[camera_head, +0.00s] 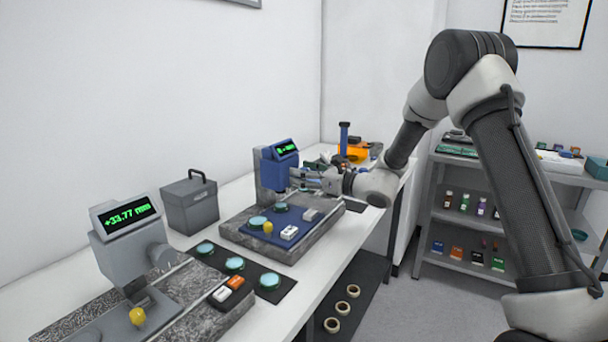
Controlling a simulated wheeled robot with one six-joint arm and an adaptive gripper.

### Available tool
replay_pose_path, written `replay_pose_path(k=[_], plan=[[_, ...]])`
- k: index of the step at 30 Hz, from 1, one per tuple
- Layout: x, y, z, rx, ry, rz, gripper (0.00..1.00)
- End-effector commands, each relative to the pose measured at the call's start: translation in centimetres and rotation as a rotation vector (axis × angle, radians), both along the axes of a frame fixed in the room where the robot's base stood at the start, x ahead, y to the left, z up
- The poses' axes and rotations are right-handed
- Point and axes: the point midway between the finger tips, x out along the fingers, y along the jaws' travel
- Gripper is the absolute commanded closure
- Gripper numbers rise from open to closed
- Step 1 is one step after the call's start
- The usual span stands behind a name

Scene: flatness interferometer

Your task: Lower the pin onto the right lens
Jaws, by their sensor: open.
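A blue measuring instrument (270,174) with a green-lit display (286,149) stands on a speckled stone base (240,235) at the middle of the bench. Two teal lenses lie on its dark blue plate (271,241): a left lens (257,223) and a right lens (280,207). My gripper (297,177) reaches in from the right at the right side of the blue head, above and a little right of the right lens. Its jaws are open, small in view; I cannot tell whether they touch the instrument. The pin cannot be made out clearly.
A grey instrument (127,240) reading +33.77 stands in the left foreground. Several teal lenses (235,264) lie on a black mat (258,265) beside it. A grey box (189,206) stands behind.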

Motion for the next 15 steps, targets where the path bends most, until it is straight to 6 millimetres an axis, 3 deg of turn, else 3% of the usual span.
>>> replay_pose_path(k=[5,12,15], plan=[[-0.01,0.01,0.00,0.000,0.000,0.000,0.43],[-0.02,-0.01,0.01,0.000,0.000,0.001,0.85],[-0.02,-0.02,0.01,0.000,0.000,0.001,0.88]])
